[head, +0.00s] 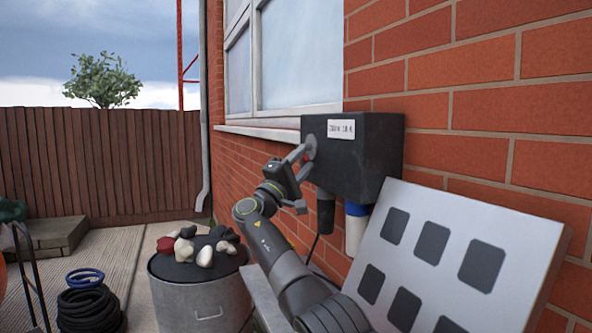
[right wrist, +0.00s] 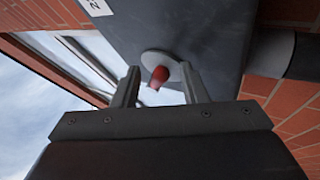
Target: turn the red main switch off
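The red main switch (right wrist: 159,75) is a small red knob on a pale round plate (right wrist: 160,62) on the dark box (right wrist: 205,30) in the right wrist view. My right gripper (right wrist: 158,82) is open, with one finger on each side of the knob. A gap shows between the knob and each finger. In the head view the dark box (head: 365,150) hangs on the brick wall, and my right gripper (head: 305,178) is at its left face. The red knob is hidden there; part of the round plate (head: 311,147) shows. My left gripper is not in view.
A white board with dark squares (head: 440,262) leans at the right, below the box. Plugs (head: 354,230) hang under the box. A metal bin (head: 203,300) with stones on top stands left of my right arm. Coiled black hose (head: 90,308) lies farther left.

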